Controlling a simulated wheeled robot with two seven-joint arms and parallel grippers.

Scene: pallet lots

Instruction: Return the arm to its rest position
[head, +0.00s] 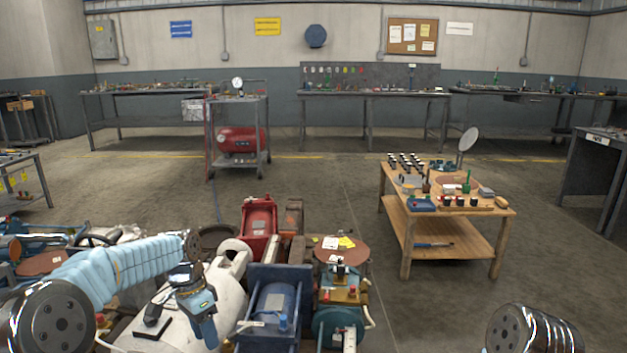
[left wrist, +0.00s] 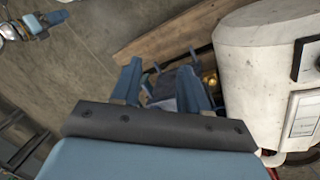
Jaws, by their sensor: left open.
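My left arm, in a light blue sleeve, reaches in from the left in the head view. Its gripper (head: 205,330) points down over the crowded pallet goods, in front of a white rounded tank (head: 235,290). In the left wrist view the two blue fingers of this gripper (left wrist: 160,88) stand apart, and I see nothing held between them. A blue frame-like thing (left wrist: 178,85) shows beyond the fingers. The white tank (left wrist: 265,75) is close on the right there. Whether a finger touches anything is unclear.
A blue-framed motor (head: 272,302), a red machine (head: 258,222) and a round brown disc (head: 342,250) crowd the front. A wooden table (head: 450,215) with small parts stands at right. A cart (head: 238,130) and benches line the back. Floor between is clear.

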